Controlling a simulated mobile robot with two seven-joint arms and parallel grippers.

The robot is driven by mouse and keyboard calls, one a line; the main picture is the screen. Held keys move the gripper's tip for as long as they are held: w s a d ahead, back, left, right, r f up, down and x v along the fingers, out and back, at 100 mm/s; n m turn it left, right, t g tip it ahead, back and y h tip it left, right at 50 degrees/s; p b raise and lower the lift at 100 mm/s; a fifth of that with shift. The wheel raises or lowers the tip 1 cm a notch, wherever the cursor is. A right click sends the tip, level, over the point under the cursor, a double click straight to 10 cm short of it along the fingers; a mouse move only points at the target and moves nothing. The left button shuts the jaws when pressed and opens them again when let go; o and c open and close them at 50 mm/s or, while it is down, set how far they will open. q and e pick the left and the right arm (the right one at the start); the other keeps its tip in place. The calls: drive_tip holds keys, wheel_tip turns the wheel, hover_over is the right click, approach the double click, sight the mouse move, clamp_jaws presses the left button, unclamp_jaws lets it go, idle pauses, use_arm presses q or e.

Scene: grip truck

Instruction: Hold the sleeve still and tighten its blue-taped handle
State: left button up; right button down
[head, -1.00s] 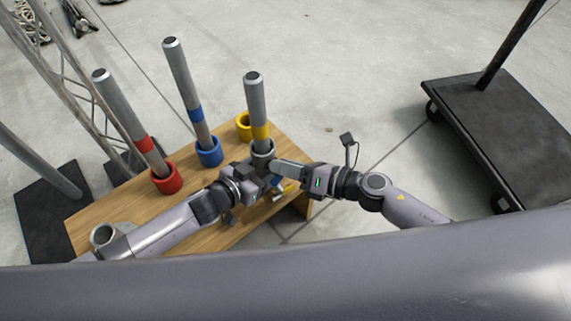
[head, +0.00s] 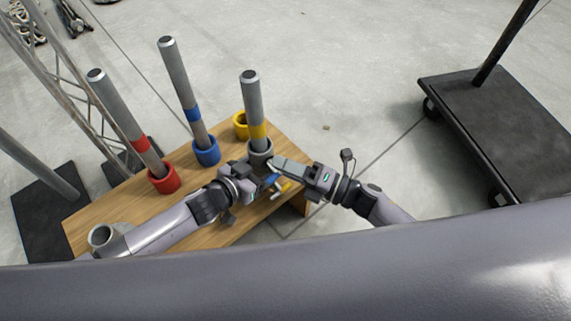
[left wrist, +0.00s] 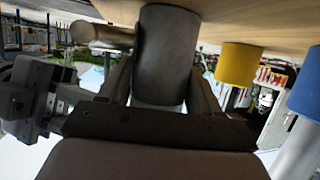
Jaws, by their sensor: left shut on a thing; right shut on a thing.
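The grey sleeve (head: 261,151) stands on the wooden table around the foot of a tube with a yellow band (head: 258,131). My left gripper (head: 257,172) is shut on the sleeve; in the left wrist view the sleeve (left wrist: 167,52) sits between its fingers. My right gripper (head: 273,166) is beside the sleeve on its right and is shut on the handle, though the grip itself is mostly hidden. A blue-taped piece (head: 271,179) shows just below the right fingers. A metal bar (left wrist: 105,36) sticks out beside the sleeve in the left wrist view.
Red (head: 164,178), blue (head: 207,151) and yellow (head: 241,124) cups stand on the table (head: 190,240); tubes rise from the red and blue ones. An empty grey holder (head: 101,235) is at the near left corner. A black cart (head: 500,120) stands right, with clear floor between.

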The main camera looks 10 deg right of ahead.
use_arm(q)
drive_tip(key=shift+s+d+f, duration=0.1)
drive_tip(key=shift+s+d, duration=0.05)
drive_tip(key=shift+s, duration=0.05)
use_arm(e)
drive_tip(key=shift+s+a+r, duration=0.1)
drive_tip(key=shift+a, duration=0.05)
drive_tip(key=c, duration=0.9)
unclamp_jaws()
drive_tip(key=shift+c, duration=0.2)
use_arm(q)
drive_tip(key=shift+w, duration=0.1)
use_arm(e)
drive_tip(key=shift+d, duration=0.2)
drive_tip(key=shift+s+d, duration=0.1)
drive_tip(key=shift+d, duration=0.15)
use_arm(q)
drive_tip(key=shift+w+a, duration=0.1)
drive_tip(key=shift+a, duration=0.15)
use_arm(e)
drive_tip(key=v, duration=1.1)
drive_tip(key=shift+s+d, duration=0.1)
use_arm(q)
drive_tip(key=o, duration=1.6)
